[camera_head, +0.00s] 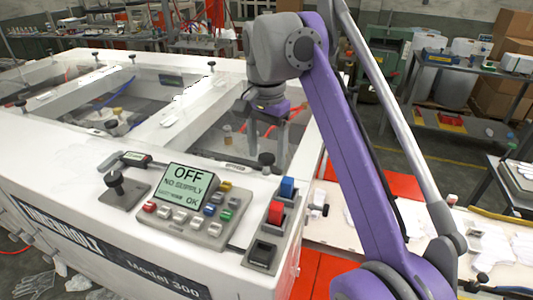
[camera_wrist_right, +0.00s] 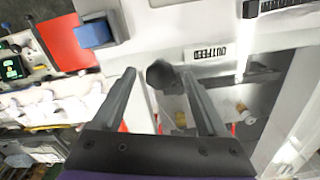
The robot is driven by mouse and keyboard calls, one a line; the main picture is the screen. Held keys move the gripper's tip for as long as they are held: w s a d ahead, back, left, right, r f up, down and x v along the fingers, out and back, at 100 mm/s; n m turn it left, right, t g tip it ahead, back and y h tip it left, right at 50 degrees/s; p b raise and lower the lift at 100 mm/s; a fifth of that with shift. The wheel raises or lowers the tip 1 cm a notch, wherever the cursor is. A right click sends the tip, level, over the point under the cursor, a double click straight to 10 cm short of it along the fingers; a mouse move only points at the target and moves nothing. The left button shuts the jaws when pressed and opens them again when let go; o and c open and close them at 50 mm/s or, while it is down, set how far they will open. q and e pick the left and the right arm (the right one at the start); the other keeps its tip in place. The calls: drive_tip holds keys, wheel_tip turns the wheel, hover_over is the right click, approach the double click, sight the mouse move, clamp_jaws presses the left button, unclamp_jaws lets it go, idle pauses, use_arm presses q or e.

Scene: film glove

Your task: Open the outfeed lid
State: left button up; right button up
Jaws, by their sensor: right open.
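The outfeed lid (camera_wrist_right: 262,98) is a clear pane in a white frame and appears shut. It also shows in the head view, partly behind my right arm. A dark knob (camera_wrist_right: 163,76) stands at its edge, beside the OUTFEED label (camera_wrist_right: 210,52); the knob also shows in the head view (camera_head: 266,159). My right gripper (camera_head: 257,138) is open above this corner of the machine. In the right wrist view, the knob appears between its two fingers, with visible gaps on both sides; I cannot tell the height gap. My left gripper is not in view.
The white machine (camera_head: 110,240) has a control panel (camera_head: 190,205) reading OFF, NO SUPPLY, with a blue-and-red switch block (camera_head: 281,205) near the knob. Other clear lids with dark knobs lie to the left. A cluttered bench (camera_head: 500,240) stands at right.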

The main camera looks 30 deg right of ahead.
clamp_jaws()
idle(0.4)
idle(1.0)
